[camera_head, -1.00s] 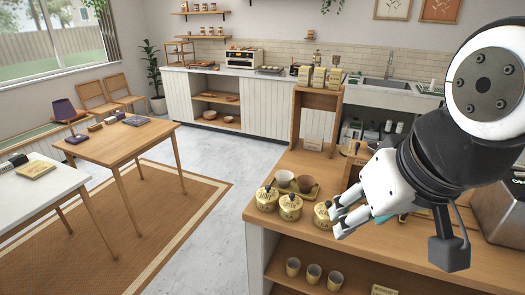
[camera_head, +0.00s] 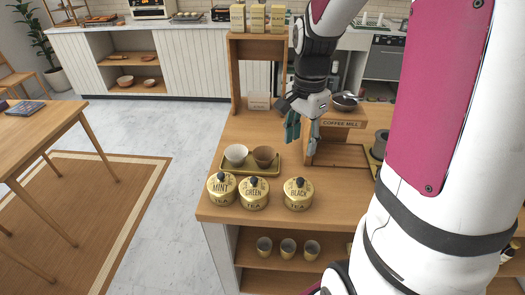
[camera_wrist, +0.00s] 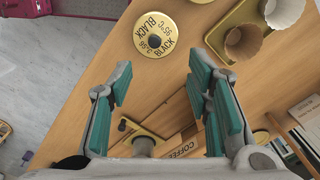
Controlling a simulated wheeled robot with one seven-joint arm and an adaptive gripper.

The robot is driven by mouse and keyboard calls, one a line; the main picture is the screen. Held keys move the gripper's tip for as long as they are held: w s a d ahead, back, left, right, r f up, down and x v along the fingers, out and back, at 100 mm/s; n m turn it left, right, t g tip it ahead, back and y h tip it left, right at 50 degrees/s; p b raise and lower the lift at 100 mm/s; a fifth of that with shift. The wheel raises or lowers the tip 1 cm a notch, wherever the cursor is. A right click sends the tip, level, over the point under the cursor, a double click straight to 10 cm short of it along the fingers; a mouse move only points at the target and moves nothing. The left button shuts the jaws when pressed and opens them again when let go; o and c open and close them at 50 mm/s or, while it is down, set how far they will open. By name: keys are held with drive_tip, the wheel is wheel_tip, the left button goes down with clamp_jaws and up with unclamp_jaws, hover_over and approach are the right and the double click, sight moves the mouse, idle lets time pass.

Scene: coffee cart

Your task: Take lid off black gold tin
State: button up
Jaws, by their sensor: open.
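The black gold tin (camera_head: 298,194) stands upright on the wooden counter, right of two similar gold tins. Its gold lid (camera_head: 298,185), with a dark knob, is on it and reads BLACK. In the wrist view the lid (camera_wrist: 155,35) is seen from above, near the top of the picture, beyond my fingertips. My gripper (camera_head: 303,138) is above the counter, behind the tin and in front of the coffee mill. It is open, with nothing between its teal finger pads (camera_wrist: 212,100).
The mint tin (camera_head: 221,189) and green tin (camera_head: 254,193) stand at left. Behind them a tray (camera_head: 276,170) holds two bowls. The coffee mill (camera_head: 341,124) and wooden stand (camera_head: 236,80) are close to my arm. The counter right of the black tin is clear.

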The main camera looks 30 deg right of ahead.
hover_over(301, 180)
drive_tip(key=f, duration=0.9)
drive_tip(key=shift+w+a, duration=0.3)
drive_tip(key=shift+w, duration=0.05)
drive_tip(key=shift+s+d+f+p, duration=0.15)
drive_tip(key=shift+f+p, duration=0.2)
drive_tip(key=shift+f, duration=0.95)
drive_tip(key=shift+s+d+f+p, duration=0.15)
drive_tip(key=shift+f+p, duration=0.15)
drive_tip(key=shift+f, duration=0.95)
clamp_jaws()
